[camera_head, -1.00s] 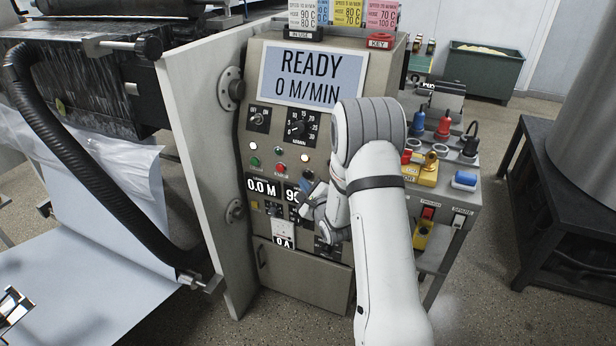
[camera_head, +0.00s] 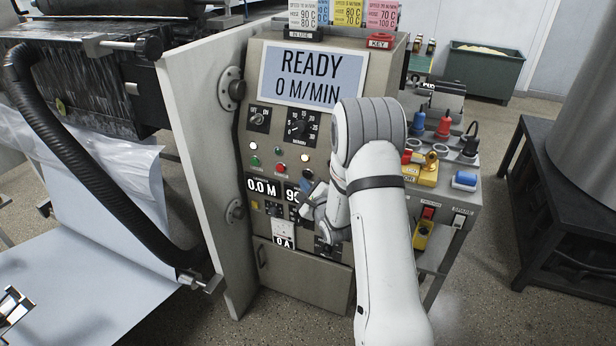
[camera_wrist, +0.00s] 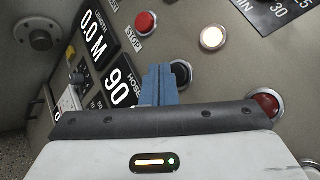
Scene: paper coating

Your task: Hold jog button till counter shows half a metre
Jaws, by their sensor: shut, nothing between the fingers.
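The control panel's length counter (camera_head: 262,187) reads 0.0 M; it also shows turned sideways in the wrist view (camera_wrist: 92,36). My gripper (camera_head: 307,186) is low in front of the panel, right of the counter. In the wrist view its blue fingers (camera_wrist: 158,84) are together with nothing between them. A black round button (camera_wrist: 181,73) sits right beside the fingertips and is partly covered by them. I see no label for it, and I cannot tell whether the fingers touch it. The large display (camera_head: 312,75) reads READY, 0 M/MIN.
A red button (camera_wrist: 145,22) marked STOP, a lit white lamp (camera_wrist: 213,37) and another red round part (camera_wrist: 265,104) are near my fingers. A second number display (camera_wrist: 119,78) starts with 90. A side shelf (camera_head: 455,195) with coloured tools stands right of the panel.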

